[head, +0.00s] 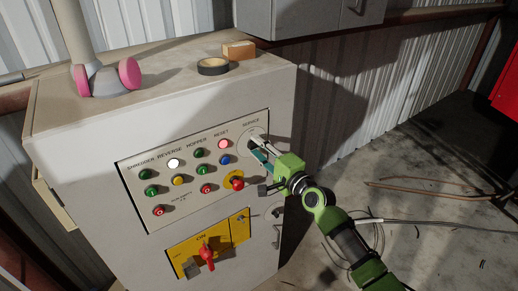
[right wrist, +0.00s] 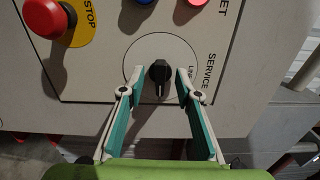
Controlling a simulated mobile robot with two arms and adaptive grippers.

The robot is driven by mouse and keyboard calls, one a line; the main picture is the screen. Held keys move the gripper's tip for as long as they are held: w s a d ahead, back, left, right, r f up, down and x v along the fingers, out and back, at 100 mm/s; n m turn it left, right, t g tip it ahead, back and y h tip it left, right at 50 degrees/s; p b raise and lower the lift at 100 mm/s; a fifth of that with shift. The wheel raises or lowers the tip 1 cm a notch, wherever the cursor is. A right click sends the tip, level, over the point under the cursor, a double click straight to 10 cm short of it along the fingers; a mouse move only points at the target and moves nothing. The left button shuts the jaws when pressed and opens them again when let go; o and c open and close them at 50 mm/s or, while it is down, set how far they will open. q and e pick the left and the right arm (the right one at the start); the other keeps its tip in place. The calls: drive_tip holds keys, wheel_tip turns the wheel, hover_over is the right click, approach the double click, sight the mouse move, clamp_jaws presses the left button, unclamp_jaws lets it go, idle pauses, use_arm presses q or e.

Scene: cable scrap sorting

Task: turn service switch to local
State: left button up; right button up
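The service switch (right wrist: 159,76) is a black rotary knob on a round pale plate, with the SERVICE label beside it. In the right wrist view its white pointer line points toward the bottom of the picture. My right gripper (right wrist: 160,82) is open, with one fingertip on each side of the knob and a gap visible on both sides. In the head view my right gripper (head: 258,147) reaches the panel's upper right corner and mostly hides the switch. Part of the plate's lettering is hidden by a finger. My left gripper is not in view.
The control panel (head: 146,214) carries several coloured buttons and lamps. A red stop button (right wrist: 45,17) on yellow is close to the switch. Below is a red main handle (head: 206,253). Black tape (head: 213,67) and a wooden block (head: 238,50) lie on the cabinet top.

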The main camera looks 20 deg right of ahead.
sight(257, 147)
drive_tip(key=shift+p+v, duration=0.65)
drive_tip(key=shift+v, duration=1.65)
drive_tip(key=v, duration=0.2)
drive_tip(key=shift+s, duration=0.25)
